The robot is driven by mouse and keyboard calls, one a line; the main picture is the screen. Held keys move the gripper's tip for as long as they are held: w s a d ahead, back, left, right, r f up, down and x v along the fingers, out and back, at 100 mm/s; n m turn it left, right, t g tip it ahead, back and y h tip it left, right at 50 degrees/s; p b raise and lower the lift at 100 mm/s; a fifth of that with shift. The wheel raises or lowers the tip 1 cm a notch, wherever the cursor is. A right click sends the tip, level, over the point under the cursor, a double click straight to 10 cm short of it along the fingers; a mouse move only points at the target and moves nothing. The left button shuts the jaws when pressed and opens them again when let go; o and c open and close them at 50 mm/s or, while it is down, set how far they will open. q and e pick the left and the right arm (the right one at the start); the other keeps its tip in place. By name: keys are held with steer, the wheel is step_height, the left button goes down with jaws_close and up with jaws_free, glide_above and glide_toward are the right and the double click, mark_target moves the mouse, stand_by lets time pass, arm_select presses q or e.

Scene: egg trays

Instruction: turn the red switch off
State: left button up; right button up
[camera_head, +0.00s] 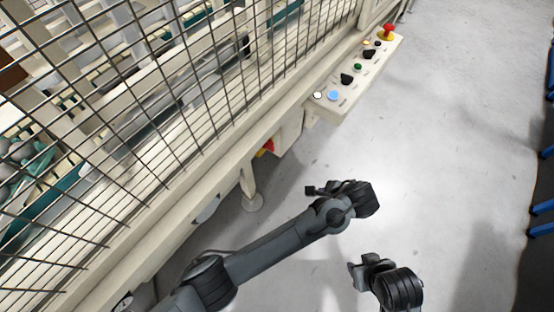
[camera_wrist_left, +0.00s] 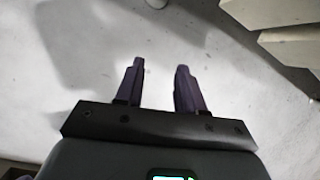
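A red switch on a yellow backing (camera_head: 265,148) sits low on the side of the cream machine, below the mesh guard, partly hidden by the frame. Its handle position is too small to read. A red mushroom button on a yellow base (camera_head: 387,33) stands at the far end of the control panel. My left gripper (camera_head: 312,190) is over the floor, to the lower right of the low red switch and apart from it. In the left wrist view its two fingers (camera_wrist_left: 157,88) are apart with only floor between them. My right gripper (camera_head: 358,265) is at the lower middle; its fingers are unclear.
The control panel (camera_head: 345,100) with several knobs and buttons juts out from the machine. The mesh guard (camera_head: 150,100) and machine frame fill the left. A machine leg (camera_head: 249,185) stands near the low switch. The grey floor (camera_head: 450,150) is clear, with blue items at the right edge.

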arm_select(q)
steer(key=w+a+f+m+t+y+b, duration=0.1)
steer(key=w+m+t+y+b, duration=0.1)
steer(key=w+y+b, duration=0.3)
steer(key=m+t+y, duration=0.1)
steer(key=t+y, duration=0.1)
glide_toward(270, 145)
steer(key=f+b+x, duration=0.1)
steer(key=b+x, duration=0.3)
steer(key=x, duration=0.3)
steer(key=shift+w, duration=0.35)
arm_select(e)
step_height(270, 145, down, 11)
steer(key=shift+f, duration=0.15)
arm_select(q)
steer(key=shift+f, duration=0.1)
steer(key=shift+c, duration=0.4)
arm_select(e)
steer(key=shift+a, duration=0.1)
arm_select(q)
jaws_close()
